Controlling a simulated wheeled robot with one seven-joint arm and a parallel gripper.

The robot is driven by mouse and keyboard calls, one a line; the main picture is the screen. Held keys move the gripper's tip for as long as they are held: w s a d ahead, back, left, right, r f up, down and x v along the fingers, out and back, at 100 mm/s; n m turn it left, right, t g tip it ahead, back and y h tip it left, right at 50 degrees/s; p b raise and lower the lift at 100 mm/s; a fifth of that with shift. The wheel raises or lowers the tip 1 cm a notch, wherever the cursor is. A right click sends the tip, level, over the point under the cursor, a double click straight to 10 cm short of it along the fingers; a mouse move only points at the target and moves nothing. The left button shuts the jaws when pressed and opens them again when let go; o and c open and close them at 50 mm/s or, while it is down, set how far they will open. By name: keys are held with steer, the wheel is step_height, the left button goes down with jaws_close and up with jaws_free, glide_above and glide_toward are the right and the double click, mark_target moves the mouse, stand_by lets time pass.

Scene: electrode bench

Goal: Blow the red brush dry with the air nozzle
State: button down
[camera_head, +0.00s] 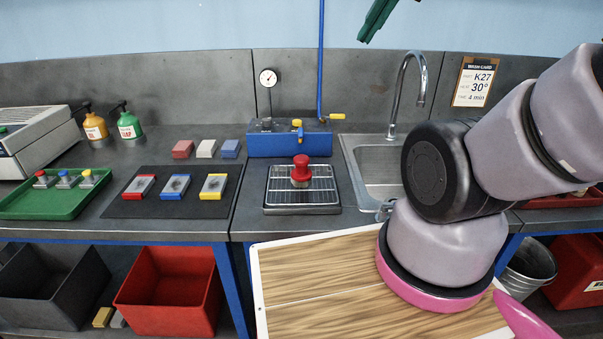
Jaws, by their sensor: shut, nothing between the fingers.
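A red-knobbed piece (301,171), apparently the red brush, stands upright on the wire grid of a small metal tray (301,209) in the middle of the bench. Just behind it is a blue box (262,144) with a yellow fitting (297,129) on its front, which looks like the air nozzle. A yellow lever (337,117) sits at its top right, by a blue pipe (321,60). My gripper's fingers are out of view.
A sink (348,150) with a tall tap (423,85) lies right of the blue box. A green tray (22,206) with small knobbed pieces and a dark mat (125,208) with coloured blocks lie left. A gauge (268,78) stands behind. A dark green object (377,20) shows at the top.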

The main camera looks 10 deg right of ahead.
stand_by(0.5)
steer(key=t+y, duration=0.1)
steer(key=y, duration=0.1)
glide_above(299, 122)
step_height(299, 122, down, 19)
steer(key=shift+a, duration=0.1)
steer(key=shift+f, duration=4.4)
steer(key=shift+f, duration=0.15)
